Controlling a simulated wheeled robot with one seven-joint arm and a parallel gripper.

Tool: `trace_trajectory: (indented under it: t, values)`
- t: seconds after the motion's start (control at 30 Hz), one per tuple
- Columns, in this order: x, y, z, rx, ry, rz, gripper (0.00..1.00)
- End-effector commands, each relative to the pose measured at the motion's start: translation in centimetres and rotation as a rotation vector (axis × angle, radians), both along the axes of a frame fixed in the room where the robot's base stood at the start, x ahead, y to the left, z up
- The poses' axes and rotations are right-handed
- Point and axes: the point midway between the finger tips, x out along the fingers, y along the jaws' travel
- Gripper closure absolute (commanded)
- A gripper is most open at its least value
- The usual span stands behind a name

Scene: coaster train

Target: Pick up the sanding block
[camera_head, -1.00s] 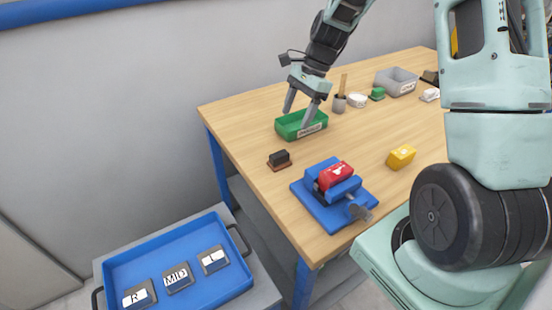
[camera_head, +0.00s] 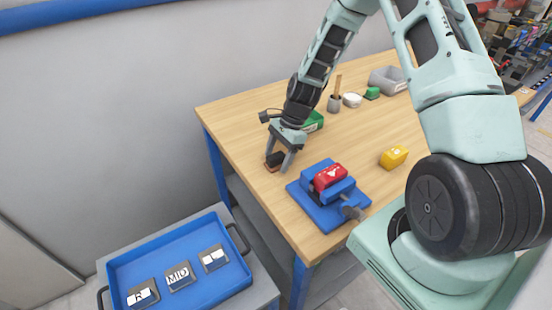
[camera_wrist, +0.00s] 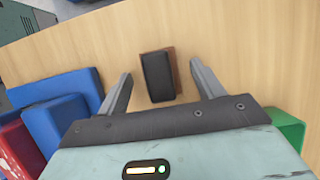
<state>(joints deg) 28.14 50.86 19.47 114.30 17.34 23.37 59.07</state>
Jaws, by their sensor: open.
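The sanding block (camera_head: 275,160) is a small dark block with a reddish-brown base, lying on the wooden table near its left edge. It also shows in the wrist view (camera_wrist: 157,76), between and just ahead of the fingertips. My gripper (camera_head: 280,160) is low over the block with a finger on either side of it. In the wrist view my gripper (camera_wrist: 161,80) is open, with a clear gap between each finger and the block. I cannot tell how high the fingertips are above the table.
A green bin (camera_head: 314,122) is just behind my gripper. A yellow block (camera_head: 394,157) lies farther right. A blue tray (camera_head: 225,235) sits lower left, off the table.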

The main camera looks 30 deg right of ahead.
Motion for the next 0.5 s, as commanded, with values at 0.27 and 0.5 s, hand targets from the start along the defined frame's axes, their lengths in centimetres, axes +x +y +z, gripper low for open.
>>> trace_trajectory:
  t: [0.27,0.5]
  values:
    - [0.04,0.16,-0.44,-0.001,-0.001,0.000,0.33]
    - [0.03,0.14,-0.43,-0.001,-0.001,0.000,0.82]
